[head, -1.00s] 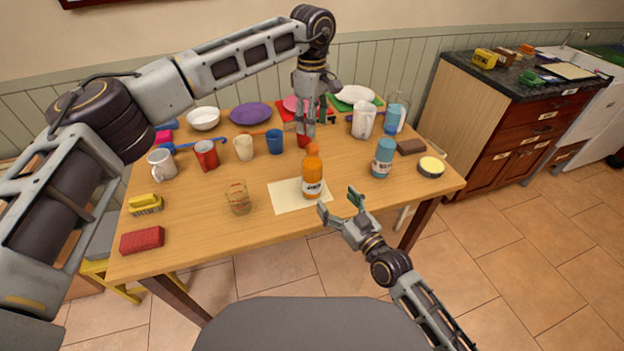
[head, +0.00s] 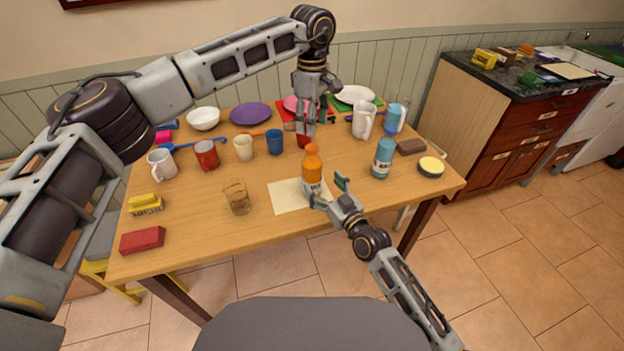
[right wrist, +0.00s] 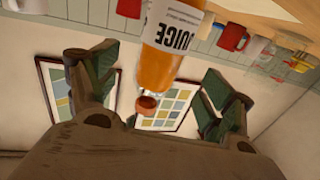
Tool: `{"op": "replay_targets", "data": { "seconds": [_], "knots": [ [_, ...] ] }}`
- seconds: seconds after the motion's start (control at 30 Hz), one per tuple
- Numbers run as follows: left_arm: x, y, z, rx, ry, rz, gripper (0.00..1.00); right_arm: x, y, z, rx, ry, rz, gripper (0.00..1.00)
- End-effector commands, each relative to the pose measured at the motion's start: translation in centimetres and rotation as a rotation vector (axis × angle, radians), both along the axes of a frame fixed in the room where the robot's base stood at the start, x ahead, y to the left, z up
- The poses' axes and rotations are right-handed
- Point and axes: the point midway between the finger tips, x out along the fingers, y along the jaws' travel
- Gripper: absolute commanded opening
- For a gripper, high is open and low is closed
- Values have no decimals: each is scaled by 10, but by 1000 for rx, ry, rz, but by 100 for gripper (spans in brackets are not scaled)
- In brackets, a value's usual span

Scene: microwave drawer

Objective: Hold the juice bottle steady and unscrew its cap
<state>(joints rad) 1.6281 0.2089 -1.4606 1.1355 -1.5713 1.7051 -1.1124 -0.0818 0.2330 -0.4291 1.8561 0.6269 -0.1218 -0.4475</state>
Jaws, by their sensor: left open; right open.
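The orange juice bottle (head: 312,178) stands upright near the table's front, by a cream sheet (head: 284,197). Its orange cap (head: 312,149) is on top. My right gripper (head: 329,191) is open at the bottle's lower right side. In the right wrist view the bottle (right wrist: 160,68) and cap (right wrist: 147,102) appear upside down, between the open fingers (right wrist: 158,82), with gaps on both sides.
A clear glass (head: 236,197) stands left of the bottle. A blue bottle (head: 383,158) and a yellow-topped tin (head: 431,166) are to the right. Cups and plates fill the back. A red block (head: 142,240) and yellow brush (head: 146,203) lie at left.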

Motion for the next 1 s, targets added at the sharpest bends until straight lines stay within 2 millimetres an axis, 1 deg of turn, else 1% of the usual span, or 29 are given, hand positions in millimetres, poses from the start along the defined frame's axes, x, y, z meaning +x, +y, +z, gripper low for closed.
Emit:
{"op": "replay_targets", "data": {
  "seconds": [0.1, 0.6, 0.8, 1.0],
  "knots": [
    [0, 0, 0, 0, 0, 0, 51, 10, 6, 1, 1, 0, 1, 82],
    [0, 0, 0, 0, 0, 0, 51, 48, 27, 0, 1, 1, 0, 82],
    [0, 0, 0, 0, 0, 0, 51, 56, 32, 0, 1, 1, 0, 82],
    [0, 0, 0, 0, 0, 0, 51, 58, 34, 0, 0, 1, 0, 82]
  ]
}}
